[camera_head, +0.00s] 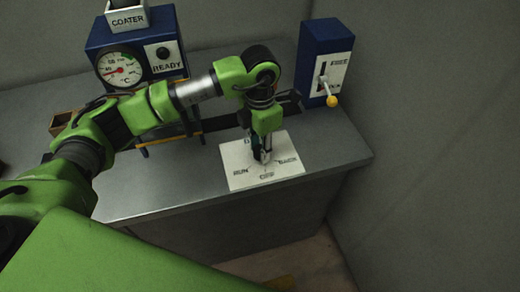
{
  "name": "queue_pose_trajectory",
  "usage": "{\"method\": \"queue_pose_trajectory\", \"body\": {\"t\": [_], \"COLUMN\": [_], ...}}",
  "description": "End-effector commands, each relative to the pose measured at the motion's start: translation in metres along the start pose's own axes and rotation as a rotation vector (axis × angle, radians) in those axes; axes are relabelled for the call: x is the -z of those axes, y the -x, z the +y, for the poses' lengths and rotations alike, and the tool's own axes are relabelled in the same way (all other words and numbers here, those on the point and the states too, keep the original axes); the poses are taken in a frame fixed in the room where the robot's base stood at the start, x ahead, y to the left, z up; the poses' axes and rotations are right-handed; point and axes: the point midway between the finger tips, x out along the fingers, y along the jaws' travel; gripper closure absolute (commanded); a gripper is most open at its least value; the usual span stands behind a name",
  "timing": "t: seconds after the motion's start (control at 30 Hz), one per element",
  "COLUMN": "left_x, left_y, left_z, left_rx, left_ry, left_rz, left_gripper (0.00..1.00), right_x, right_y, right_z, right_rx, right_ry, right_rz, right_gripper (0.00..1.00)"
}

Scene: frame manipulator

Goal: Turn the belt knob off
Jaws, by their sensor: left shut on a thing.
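The belt knob's white panel (237,157) lies flat on the grey bench, with labels for RUN at left, OFF at the front and a partly readable one at right. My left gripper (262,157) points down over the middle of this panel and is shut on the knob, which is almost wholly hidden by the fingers. Which label the knob points to cannot be told. My right gripper is not in view.
A blue coater unit (137,38) with a dial gauge (119,70) and a READY panel stands at the back left. A blue box (326,50) with a yellow-tipped lever (332,100) stands at the back right. The bench front (190,203) is clear.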

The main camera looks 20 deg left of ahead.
Motion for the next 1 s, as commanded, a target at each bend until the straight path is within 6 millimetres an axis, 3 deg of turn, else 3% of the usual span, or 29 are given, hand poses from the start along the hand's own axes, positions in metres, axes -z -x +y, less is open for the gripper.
{"method": "queue_pose_trajectory", "body": {"t": [0.4,0.43,0.47,0.5,0.83,1.0], "left_x": [-0.001,-0.001,-0.001,-0.001,0.000,-0.001], "left_y": [0.001,0.001,0.001,0.001,0.002,0.021], "left_z": [0.001,0.001,0.001,0.001,0.000,0.001], "left_rx": [-0.001,-0.001,-0.001,-0.001,-0.001,-0.002], "left_ry": [-0.004,-0.004,-0.004,-0.004,-0.004,-0.004], "left_rz": [-0.003,-0.003,-0.003,-0.003,-0.002,-0.004], "left_gripper": [0.93,0.64,0.56,0.55,0.55,0.55], "right_x": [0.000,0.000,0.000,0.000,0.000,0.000], "right_y": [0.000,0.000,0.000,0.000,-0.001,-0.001], "right_z": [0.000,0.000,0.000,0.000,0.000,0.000], "right_rx": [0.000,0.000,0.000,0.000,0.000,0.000], "right_ry": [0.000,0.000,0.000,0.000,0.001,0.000], "right_rz": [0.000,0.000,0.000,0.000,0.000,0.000], "right_gripper": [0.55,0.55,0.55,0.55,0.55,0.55]}}
